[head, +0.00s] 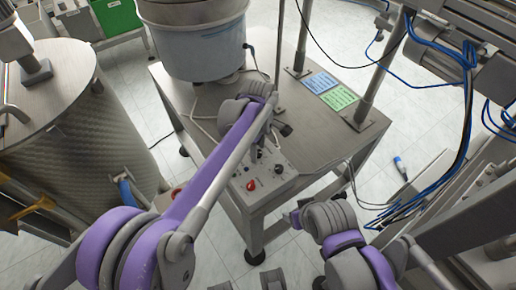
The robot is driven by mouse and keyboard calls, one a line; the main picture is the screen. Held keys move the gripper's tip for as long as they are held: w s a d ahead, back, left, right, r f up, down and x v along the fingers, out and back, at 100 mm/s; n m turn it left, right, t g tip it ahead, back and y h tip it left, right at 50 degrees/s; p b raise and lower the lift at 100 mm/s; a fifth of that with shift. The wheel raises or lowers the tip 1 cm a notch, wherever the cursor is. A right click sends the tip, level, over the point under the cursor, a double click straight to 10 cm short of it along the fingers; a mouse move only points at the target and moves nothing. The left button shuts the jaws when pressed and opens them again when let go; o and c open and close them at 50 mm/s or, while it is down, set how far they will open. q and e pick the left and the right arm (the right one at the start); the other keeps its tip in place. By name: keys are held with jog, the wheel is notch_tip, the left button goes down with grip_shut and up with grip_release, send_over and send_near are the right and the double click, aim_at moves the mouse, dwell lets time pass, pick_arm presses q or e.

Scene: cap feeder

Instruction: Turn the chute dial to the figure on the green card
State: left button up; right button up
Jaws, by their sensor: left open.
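The green card (338,97) lies on the metal table, beside a blue card (321,82); its print is too small to read. A grey control box (291,179) at the table's front edge carries a red button (251,185) and small dark knobs, one of them a dark knob (278,170). I cannot tell which is the chute dial or read its setting. My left gripper (273,141) is open above the back of the box, partly hidden by its own arm, with no contact visible. My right gripper (296,217) shows only in part, low beside the table's right front.
A large pale feeder bowl (198,45) stands on the table (215,155) at the back left. Metal posts (386,70) rise at its right. A metal drum (75,130) stands at the left. Blue cables (466,110) hang at the right.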

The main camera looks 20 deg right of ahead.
pick_arm(q)
grip_shut()
dwell(0.3)
